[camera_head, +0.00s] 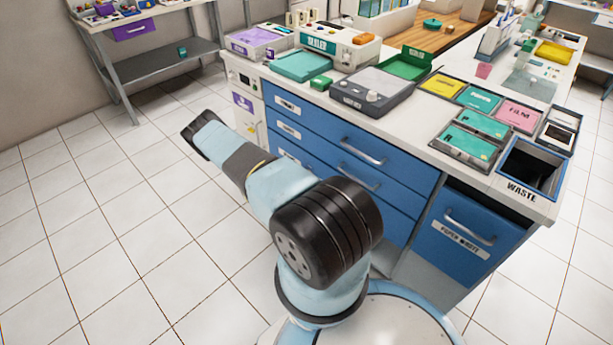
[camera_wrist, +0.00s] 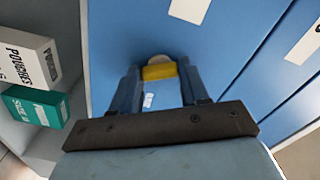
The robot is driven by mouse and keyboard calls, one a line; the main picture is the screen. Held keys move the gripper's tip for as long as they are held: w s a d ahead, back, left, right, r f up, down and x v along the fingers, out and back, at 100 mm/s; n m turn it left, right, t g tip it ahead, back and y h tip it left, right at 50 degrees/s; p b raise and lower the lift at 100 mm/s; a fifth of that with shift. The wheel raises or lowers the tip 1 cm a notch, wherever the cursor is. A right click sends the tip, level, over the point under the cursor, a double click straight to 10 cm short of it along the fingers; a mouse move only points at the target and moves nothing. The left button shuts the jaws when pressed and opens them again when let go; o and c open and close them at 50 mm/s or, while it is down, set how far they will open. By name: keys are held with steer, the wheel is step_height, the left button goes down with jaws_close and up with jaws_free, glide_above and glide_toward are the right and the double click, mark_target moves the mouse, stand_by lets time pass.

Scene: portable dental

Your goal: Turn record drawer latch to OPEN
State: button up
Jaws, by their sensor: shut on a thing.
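In the wrist view, my gripper (camera_wrist: 159,76) is shut on a small yellow latch (camera_wrist: 158,72). A pale round plate shows just behind it on the blue drawer front (camera_wrist: 120,35). The fingers lie on either side of the yellow piece. A small white label (camera_wrist: 148,101) with unreadable marks shows between the fingers. In the head view, the blue drawer unit (camera_head: 402,158) stands beyond my arm. I cannot read an OPEN mark in either view.
In the wrist view, a white pouches box (camera_wrist: 25,55) and a teal box (camera_wrist: 35,106) stand left of the blue front. In the head view, the countertop (camera_head: 408,112) holds trays and devices, with a waste bin opening (camera_head: 530,168) at right. The tiled floor at left is clear.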

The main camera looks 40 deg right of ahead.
steer(key=m, duration=0.5)
steer(key=shift+a+f, duration=0.1)
steer(key=shift+m, duration=0.3)
stand_by(0.4)
steer(key=o, duration=1.1)
steer(key=shift+c, duration=0.2)
steer(key=s+a, duration=0.1)
steer(key=a, duration=1.2)
steer(key=shift+a, duration=0.35)
